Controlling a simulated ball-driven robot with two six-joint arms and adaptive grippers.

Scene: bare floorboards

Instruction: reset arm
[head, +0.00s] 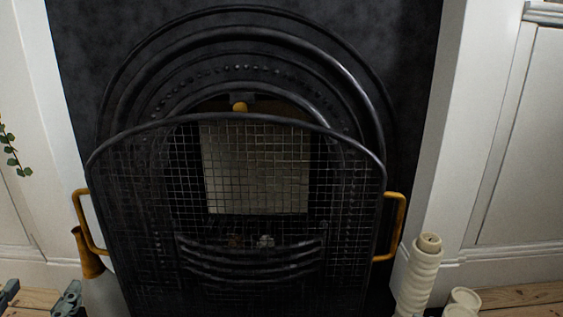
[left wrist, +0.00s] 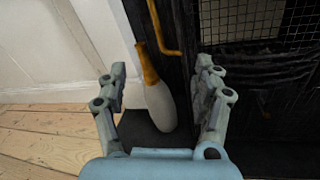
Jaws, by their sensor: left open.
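My left gripper (left wrist: 162,95) is open in the left wrist view, its two grey-blue fingers spread apart with nothing held. Between and beyond the fingers stands a pale, bottle-shaped object (left wrist: 159,104) with a brass-coloured top (left wrist: 147,65); I cannot tell how far off it is. In the head view only the tips of my left gripper (head: 38,297) show at the bottom left corner. My right gripper is not in either view.
A black mesh fire screen (head: 130,215) with brass handles (head: 400,225) stands before an arched fireplace (head: 340,85). Pale ridged cylinders (head: 420,275) stand at the lower right. White panelled walls flank it. Bare floorboards (left wrist: 45,135) lie left of the gripper.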

